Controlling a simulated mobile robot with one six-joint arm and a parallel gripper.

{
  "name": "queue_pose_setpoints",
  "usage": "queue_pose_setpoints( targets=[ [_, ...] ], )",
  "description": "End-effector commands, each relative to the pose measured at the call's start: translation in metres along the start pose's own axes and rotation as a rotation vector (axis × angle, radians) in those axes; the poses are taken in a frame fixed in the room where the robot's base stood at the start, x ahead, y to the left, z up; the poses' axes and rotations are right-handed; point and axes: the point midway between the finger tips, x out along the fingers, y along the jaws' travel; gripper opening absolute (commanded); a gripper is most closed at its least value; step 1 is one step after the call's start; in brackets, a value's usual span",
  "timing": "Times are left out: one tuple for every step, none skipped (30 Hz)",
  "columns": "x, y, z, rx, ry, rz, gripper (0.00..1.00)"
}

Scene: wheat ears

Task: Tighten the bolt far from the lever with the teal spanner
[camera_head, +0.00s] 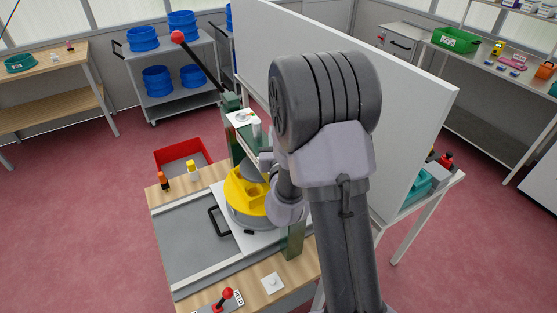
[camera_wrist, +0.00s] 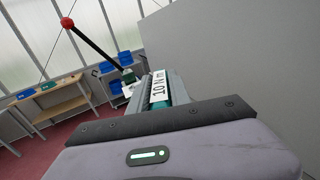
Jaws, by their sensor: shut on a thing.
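My gripper (camera_wrist: 172,116) fills the bottom of the wrist view; its fingertips do not show clearly. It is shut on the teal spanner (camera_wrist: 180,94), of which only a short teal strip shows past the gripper. A white "10 N m" label (camera_wrist: 159,86) lies beside the strip. In the head view my arm hides the gripper and the spanner. The lever (camera_wrist: 92,43), a black rod with a red knob, rises beyond at the left, and also shows in the head view (camera_head: 203,66). I cannot make out the bolts.
A yellow part (camera_head: 243,194) sits on the bench under my arm, between green posts. A red bin (camera_head: 161,156) stands behind the bench. A white panel (camera_head: 421,115) stands close to the right of my arm. A trolley with blue tubs (camera_head: 204,104) stands further back.

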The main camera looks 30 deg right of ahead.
Motion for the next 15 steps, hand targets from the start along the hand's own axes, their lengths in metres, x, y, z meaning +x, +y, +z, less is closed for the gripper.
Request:
queue_pose_setpoints(
  targets=[
    [0.0005,0.0003,0.002,0.0,0.0,-0.001,0.0],
    [0.0007,0.0005,0.0027,0.0,0.0,-0.002,0.0],
    [0.0012,0.0006,0.0033,0.001,0.0,-0.003,0.0],
    [0.0015,0.0007,0.0035,0.001,0.0,-0.004,0.0],
    [0.0018,0.0007,0.0036,0.001,0.0,-0.005,0.0],
    [0.0022,0.0008,0.0038,0.002,0.0,-0.007,0.0],
    [0.0025,0.0009,0.004,0.002,-0.001,-0.008,0.0],
    [0.0028,0.001,0.0043,0.002,-0.001,-0.009,0.0],
    [0.0032,0.0011,0.0044,0.002,-0.001,-0.011,0.0],
    [0.0035,0.0012,0.0044,0.003,-0.001,-0.012,0.0],
    [0.0037,0.0012,0.0044,0.003,-0.001,-0.013,0.0],
    [0.004,0.0013,0.0046,0.004,-0.001,-0.015,0.0],
    [0.0043,0.0013,0.0049,0.004,-0.002,-0.016,0.0],
    [0.0045,0.0013,0.0051,0.005,-0.002,-0.017,0.0],
    [0.0048,0.0014,0.0052,0.005,-0.002,-0.019,0.0]
  ],
)
